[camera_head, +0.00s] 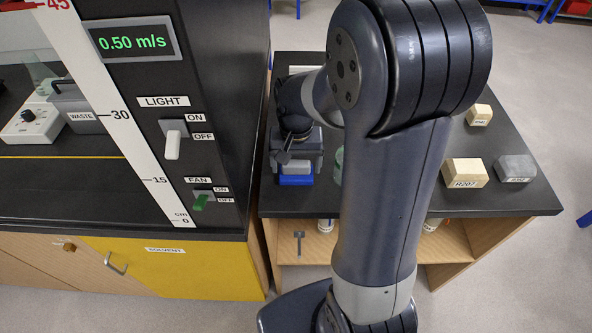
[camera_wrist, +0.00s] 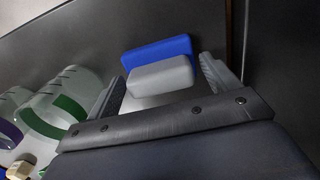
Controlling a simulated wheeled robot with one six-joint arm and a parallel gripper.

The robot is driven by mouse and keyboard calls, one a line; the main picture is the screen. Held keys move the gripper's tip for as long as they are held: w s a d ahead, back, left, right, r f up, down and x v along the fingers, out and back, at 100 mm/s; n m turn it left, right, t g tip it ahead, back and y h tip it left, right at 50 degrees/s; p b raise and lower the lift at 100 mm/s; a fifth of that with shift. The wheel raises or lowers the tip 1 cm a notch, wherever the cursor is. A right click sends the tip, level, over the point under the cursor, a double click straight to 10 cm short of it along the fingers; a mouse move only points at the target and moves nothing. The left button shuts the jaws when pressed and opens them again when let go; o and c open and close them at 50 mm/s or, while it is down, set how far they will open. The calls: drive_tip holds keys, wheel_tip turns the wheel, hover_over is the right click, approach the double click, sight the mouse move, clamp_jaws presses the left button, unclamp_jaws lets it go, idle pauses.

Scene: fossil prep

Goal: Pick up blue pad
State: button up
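The blue pad (camera_head: 296,180) lies on the dark table top, at the table's left side, below my gripper in the head view. In the wrist view the blue pad (camera_wrist: 158,50) is a rounded block just beyond a light grey block (camera_wrist: 162,75). The two touch or nearly touch; I cannot tell whether they are joined. My gripper (camera_wrist: 165,82) is open. Its two fingers stand to the left and right of the grey block, with small gaps visible. The blue pad is beyond the fingertips in that view. In the head view, my gripper's fingers are hard to make out.
Labelled blocks, including a tan one (camera_head: 465,173) and a grey one (camera_head: 515,168), lie on the table's right. A fume cabinet (camera_head: 222,120) rises close on the left.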

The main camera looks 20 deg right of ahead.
sight(297, 163)
drive_tip(key=c, duration=0.9)
drive_tip(key=shift+r, duration=0.1)
wheel_tip(297, 163, up, 10)
drive_tip(key=shift+f, duration=0.1)
drive_tip(key=o, duration=0.4)
drive_tip(key=shift+c, duration=1.5)
drive_tip(key=shift+s, duration=0.1)
